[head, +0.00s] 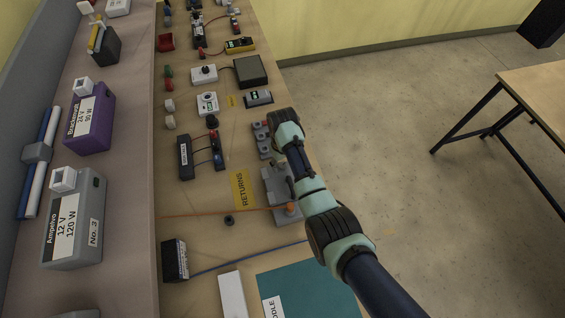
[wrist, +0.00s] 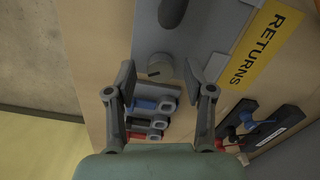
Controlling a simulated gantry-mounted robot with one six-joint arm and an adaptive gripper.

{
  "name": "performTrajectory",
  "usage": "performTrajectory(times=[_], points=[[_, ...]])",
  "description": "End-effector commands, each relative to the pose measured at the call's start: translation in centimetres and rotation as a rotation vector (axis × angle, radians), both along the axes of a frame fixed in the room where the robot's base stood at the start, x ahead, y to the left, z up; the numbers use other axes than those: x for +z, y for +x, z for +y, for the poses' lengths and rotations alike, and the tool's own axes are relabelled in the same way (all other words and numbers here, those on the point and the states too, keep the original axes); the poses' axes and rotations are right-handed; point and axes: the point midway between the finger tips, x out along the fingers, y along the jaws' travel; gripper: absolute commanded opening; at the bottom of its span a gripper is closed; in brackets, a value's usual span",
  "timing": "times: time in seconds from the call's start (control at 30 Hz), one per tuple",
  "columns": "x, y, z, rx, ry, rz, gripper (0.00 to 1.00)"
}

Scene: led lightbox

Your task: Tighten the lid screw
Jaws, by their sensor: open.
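The lid screw (wrist: 159,66) is a round grey head with a dark slot, at the edge of a grey housing (wrist: 205,30) in the wrist view. My gripper (wrist: 159,79) is open, with one finger on each side of the screw in the picture. I see no clear contact, and cannot tell how far the fingertips are from it in depth. The housing also shows in the head view (head: 283,183), partly behind my arm. There the screw and fingertips cannot be made out. A dark rounded handle (wrist: 172,12) is on the housing.
Blue and red connectors (wrist: 150,118) lie just beyond the screw in the wrist view. A yellow RETURNS label (head: 242,189) lies beside the housing. A black terminal block with leads (head: 186,157) stands left. A teal mat (head: 310,290) lies at the front.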

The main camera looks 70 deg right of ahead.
Motion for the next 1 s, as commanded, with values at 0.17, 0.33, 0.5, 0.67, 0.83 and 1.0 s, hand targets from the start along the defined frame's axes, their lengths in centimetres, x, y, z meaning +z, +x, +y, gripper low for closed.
performTrajectory(times=[0.17,0.33,0.5,0.67,0.83,1.0], points=[[-0.17,0.00,0.03,0.000,0.000,0.000,0.53],[-0.16,0.00,0.02,0.000,0.000,0.000,0.36],[-0.15,0.00,0.02,0.000,0.000,0.000,0.08],[-0.14,0.00,0.02,0.000,0.000,0.000,0.00],[-0.09,0.00,0.02,-0.019,0.000,0.000,0.00],[0.01,0.01,0.01,-0.081,0.000,0.000,0.00]])
